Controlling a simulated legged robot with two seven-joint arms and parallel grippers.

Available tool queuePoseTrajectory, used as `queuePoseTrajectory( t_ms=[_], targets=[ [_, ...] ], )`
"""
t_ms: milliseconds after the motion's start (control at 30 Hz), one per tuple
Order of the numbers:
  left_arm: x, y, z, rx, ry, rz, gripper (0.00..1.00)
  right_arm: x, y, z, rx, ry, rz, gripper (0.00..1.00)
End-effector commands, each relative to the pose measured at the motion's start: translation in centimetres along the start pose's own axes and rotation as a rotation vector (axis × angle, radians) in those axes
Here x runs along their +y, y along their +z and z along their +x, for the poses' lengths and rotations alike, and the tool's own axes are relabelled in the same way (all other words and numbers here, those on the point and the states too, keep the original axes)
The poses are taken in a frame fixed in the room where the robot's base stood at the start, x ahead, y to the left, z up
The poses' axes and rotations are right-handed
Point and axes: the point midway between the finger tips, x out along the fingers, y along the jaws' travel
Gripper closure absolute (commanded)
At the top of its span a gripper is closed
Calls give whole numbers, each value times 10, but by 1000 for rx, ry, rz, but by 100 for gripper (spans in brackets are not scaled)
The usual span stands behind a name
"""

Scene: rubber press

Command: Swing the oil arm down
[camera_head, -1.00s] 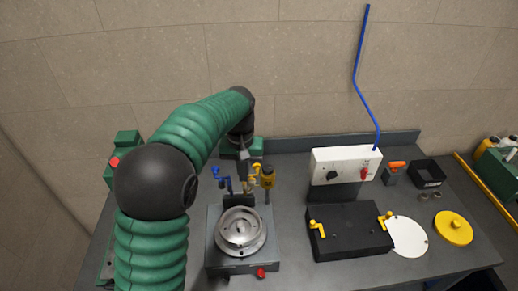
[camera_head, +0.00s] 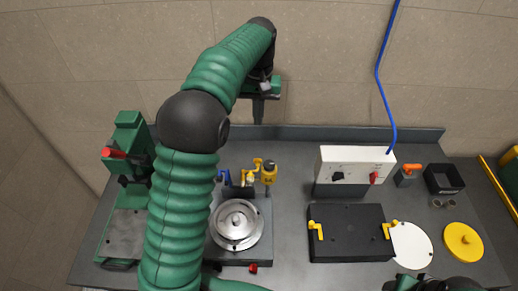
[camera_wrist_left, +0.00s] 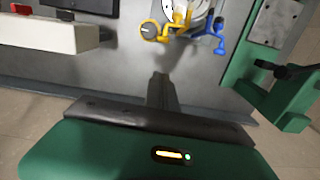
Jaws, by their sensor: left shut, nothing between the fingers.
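The machine with the round metal plate (camera_head: 237,224) stands at the middle of the bench. A yellow arm (camera_head: 257,161) with a yellow cup (camera_head: 268,175) rises behind the plate, to its right; I take this as the oil arm. A blue arm (camera_head: 223,176) is left of it. The wrist view shows the yellow cup (camera_wrist_left: 150,30) and the blue arm (camera_wrist_left: 219,36) at the top. My left gripper (camera_head: 259,115) is shut and empty near the bench's back edge, apart from the yellow arm. Its fingers show blurred in the wrist view (camera_wrist_left: 163,85).
A green press (camera_head: 128,190) stands at the left. A white control box (camera_head: 354,158) and a black box with yellow handles (camera_head: 350,240) are to the right. Beyond lie a white disc (camera_head: 411,246), a yellow lid (camera_head: 463,242) and a black bin (camera_head: 443,179).

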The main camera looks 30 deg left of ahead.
Motion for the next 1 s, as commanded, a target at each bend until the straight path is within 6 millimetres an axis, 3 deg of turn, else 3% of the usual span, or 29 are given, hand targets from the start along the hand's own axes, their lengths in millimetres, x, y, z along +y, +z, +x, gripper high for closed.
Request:
queuePoseTrajectory(
  t_ms=[167,500,700,1000],
  targets=[
    [2,-1,26,-7,-2,1,100,0,-1,-4,0,0,0,45],
    [0,2,97,-5,-1,1,100,0,-6,-24,1,0,0,45],
    [1,31,103,-3,-1,2,100,0,-9,-37,1,0,0,45],
    [2,37,110,-2,-1,1,100,0,-9,-38,0,0,0,45]
  ],
)
